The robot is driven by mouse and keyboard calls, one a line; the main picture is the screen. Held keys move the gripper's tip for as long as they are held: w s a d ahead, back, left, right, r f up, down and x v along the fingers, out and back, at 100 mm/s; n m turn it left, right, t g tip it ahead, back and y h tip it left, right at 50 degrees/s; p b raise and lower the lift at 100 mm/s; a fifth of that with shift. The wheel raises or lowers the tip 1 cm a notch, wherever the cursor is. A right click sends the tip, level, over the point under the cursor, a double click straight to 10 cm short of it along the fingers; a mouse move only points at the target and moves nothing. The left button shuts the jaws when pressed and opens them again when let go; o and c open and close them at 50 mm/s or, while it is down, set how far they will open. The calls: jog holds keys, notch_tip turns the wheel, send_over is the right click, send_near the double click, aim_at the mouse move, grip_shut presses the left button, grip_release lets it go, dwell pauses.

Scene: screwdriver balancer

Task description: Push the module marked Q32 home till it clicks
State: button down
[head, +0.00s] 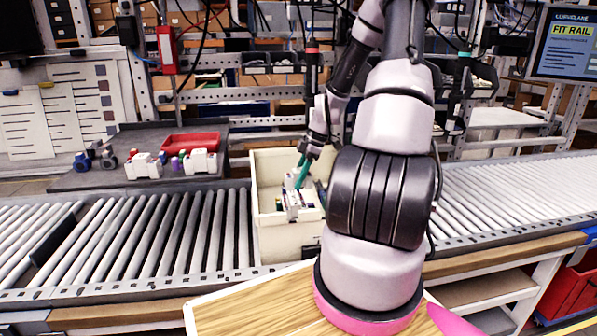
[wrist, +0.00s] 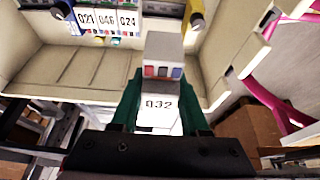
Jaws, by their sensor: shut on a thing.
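The module marked Q32 (wrist: 158,104) is a white block with a grey top and small red and blue windows. My gripper (wrist: 160,92) has green fingers shut on its two sides. In the wrist view a row of white modules (wrist: 106,21), reading like Q21, Q46 and Q24, sits at the upper left, apart from Q32. In the head view my gripper (head: 304,172) points down into the cream bin (head: 283,240), over white modules (head: 298,205). The underside of Q32 and any seat for it are hidden.
The bin's walls rise around the gripper. It stands on the roller conveyor (head: 165,235). A dark tray (head: 100,178) at left holds white modules (head: 145,166) and a red bin (head: 190,142). A yellow part (wrist: 197,18) shows near the bin's far wall. A screen (head: 565,43) reads FIT RAIL.

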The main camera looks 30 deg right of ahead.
notch_tip(320, 180, down, 14)
dwell(0.8)
jog(key=shift+f, duration=0.75)
dwell(1.8)
jog(key=shift+c, duration=1.6)
grip_release()
jog(key=shift+d+r, duration=0.1)
jog(key=v, duration=1)
jog(key=shift+r, duration=0.3)
jog(key=shift+r, duration=6)
